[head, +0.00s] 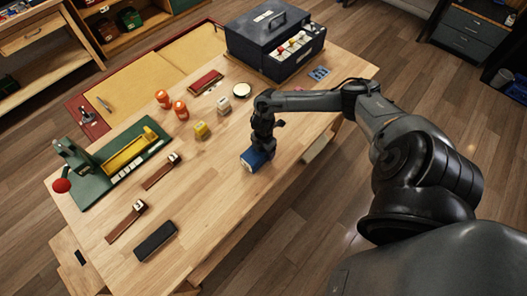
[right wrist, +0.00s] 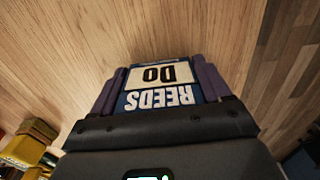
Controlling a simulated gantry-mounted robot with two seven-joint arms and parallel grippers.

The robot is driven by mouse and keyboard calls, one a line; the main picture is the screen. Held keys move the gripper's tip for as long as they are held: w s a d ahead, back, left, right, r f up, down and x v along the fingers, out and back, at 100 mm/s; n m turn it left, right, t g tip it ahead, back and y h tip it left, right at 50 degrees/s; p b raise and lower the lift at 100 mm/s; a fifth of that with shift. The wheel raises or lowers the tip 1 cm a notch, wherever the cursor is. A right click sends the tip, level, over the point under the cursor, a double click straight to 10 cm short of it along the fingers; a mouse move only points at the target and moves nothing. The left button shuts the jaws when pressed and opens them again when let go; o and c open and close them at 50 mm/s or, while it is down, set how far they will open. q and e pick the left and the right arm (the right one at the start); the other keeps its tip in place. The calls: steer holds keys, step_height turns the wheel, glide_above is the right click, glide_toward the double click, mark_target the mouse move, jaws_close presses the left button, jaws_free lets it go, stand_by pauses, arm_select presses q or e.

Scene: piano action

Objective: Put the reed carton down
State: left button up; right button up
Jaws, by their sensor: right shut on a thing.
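The blue reed carton (head: 254,159) is near the right front edge of the table, under my right gripper (head: 262,146). In the right wrist view the carton (right wrist: 160,87) shows blue sides and a cream label reading "REEDS DO", upside down. My right gripper (right wrist: 162,92) is shut on it, with a finger on each side. The carton is at or just above the tabletop; I cannot tell whether it touches. My left gripper is not in view.
The wooden table (head: 235,190) is clear around the carton. A yellow box (head: 201,130), a white-topped box (head: 223,104) and orange bottles (head: 180,109) stand to its left. A dark toolbox (head: 275,42) stands at the back. A green stand with a yellow tray (head: 130,152) is at left.

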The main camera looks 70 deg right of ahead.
steer(key=shift+f, duration=0.55)
steer(key=shift+f, duration=0.1)
steer(key=o, duration=1.3)
steer(key=shift+c, duration=0.2)
